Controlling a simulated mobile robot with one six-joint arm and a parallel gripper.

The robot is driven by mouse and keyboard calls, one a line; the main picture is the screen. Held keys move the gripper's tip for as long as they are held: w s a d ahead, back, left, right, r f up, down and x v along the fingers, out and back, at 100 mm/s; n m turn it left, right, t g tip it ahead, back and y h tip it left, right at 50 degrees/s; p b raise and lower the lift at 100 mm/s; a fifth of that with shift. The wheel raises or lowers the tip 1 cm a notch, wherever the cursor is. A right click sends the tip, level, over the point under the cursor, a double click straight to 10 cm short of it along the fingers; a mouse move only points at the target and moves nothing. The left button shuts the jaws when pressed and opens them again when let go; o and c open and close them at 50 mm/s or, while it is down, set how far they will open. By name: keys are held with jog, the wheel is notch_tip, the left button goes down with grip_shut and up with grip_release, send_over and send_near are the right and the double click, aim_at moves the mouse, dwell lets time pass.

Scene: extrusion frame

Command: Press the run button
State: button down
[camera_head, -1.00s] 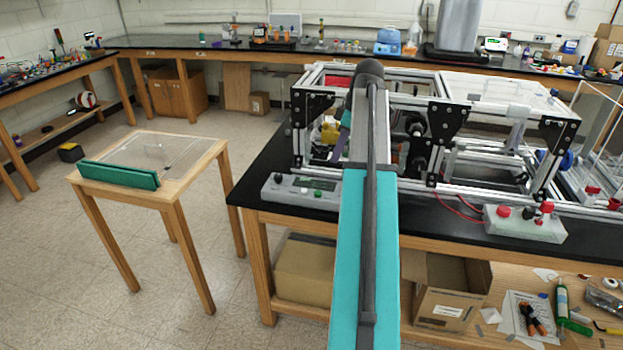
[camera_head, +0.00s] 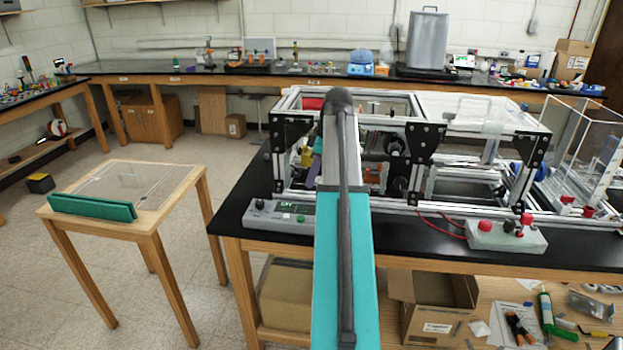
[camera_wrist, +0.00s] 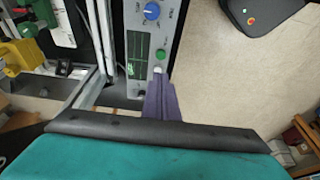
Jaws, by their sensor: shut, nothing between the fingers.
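A grey control box (camera_head: 268,217) stands on the black bench edge in the head view. In the wrist view its panel (camera_wrist: 133,18) carries a blue knob (camera_wrist: 152,11), a green round control (camera_wrist: 161,54), a white button (camera_wrist: 157,70) and a dark display (camera_wrist: 138,55) with green traces. I cannot read which one is marked run. My gripper (camera_wrist: 161,84) has purple fingers that are shut and empty. The tips point at the panel and appear close to the white button; contact cannot be told. In the head view my arm hides most of the gripper.
The aluminium extrusion frame (camera_head: 430,205) stands directly behind the box. A second box with red knobs (camera_head: 506,236) lies to the right. A small wooden table (camera_head: 172,177) with a green bar stands at left, with open floor between it and the bench.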

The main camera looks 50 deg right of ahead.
jog(key=p, duration=0.2)
send_over(301, 218)
jog(key=s, duration=0.1)
jog(key=f, duration=0.7)
jog(key=shift+d+f, duration=0.3)
jog(key=shift+f, duration=0.1)
jog(key=shift+f+p, duration=0.95)
jog(key=shift+f, duration=1.2)
